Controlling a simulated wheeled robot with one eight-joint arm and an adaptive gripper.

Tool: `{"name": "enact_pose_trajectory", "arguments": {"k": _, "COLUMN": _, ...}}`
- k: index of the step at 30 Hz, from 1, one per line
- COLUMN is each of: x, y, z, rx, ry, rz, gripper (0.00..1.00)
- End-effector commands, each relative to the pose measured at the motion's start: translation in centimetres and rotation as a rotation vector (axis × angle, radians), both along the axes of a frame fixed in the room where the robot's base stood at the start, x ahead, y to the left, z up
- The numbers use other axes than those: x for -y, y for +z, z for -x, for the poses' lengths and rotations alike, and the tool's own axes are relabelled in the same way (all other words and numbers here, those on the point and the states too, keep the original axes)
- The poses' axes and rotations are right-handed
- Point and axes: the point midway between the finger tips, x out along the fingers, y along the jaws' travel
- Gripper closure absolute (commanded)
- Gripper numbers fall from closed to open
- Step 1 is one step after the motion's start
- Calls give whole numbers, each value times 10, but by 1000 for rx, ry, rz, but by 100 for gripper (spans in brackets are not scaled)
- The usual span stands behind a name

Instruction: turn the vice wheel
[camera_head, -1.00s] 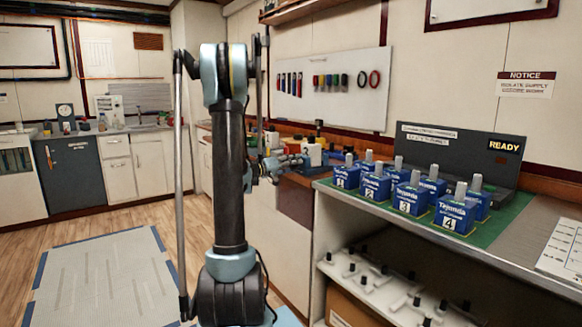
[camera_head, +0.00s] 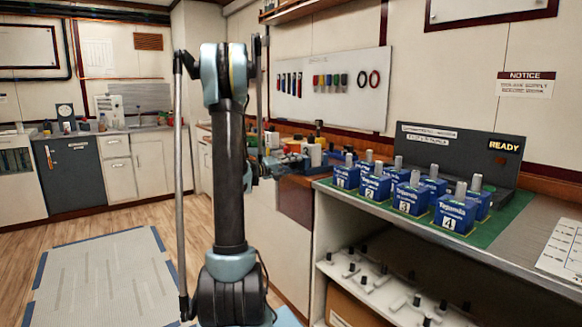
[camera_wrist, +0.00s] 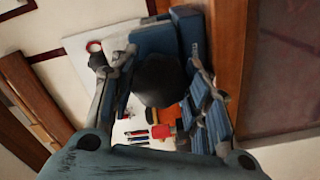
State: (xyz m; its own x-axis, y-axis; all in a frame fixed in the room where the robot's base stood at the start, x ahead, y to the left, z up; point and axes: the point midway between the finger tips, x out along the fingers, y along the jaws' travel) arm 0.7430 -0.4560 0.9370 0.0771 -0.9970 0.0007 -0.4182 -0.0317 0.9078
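In the wrist view, a dark round knob or wheel (camera_wrist: 158,80) lies in the middle, in front of a blue body (camera_wrist: 156,38) that looks like the vice. My gripper (camera_wrist: 158,66) is open, with one finger to the left of the dark round part and one to the right. A gap shows on both sides, and I cannot tell whether either finger touches it. In the head view, my gripper (camera_head: 252,176) is mostly hidden behind my arm, beside the cluttered back bench. I cannot make out the vice wheel there.
A red item (camera_wrist: 161,131) and several small tools lie on a white surface in the wrist view. In the head view, blue numbered breakers (camera_head: 410,195) stand on a green mat at the right. A pegboard (camera_head: 330,88) hangs behind. Floor at the left is clear.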

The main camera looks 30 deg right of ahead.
Motion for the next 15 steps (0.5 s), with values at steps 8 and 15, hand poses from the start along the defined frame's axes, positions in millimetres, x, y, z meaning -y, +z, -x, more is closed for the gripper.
{"name": "enact_pose_trajectory", "arguments": {"k": 8, "x": 0, "y": -1, "z": -1, "rx": 1, "ry": 3, "rz": -2, "gripper": 36}}
{"name": "enact_pose_trajectory", "arguments": {"k": 15, "x": -3, "y": 0, "z": -1, "rx": 1, "ry": 3, "rz": -1, "gripper": 36}}
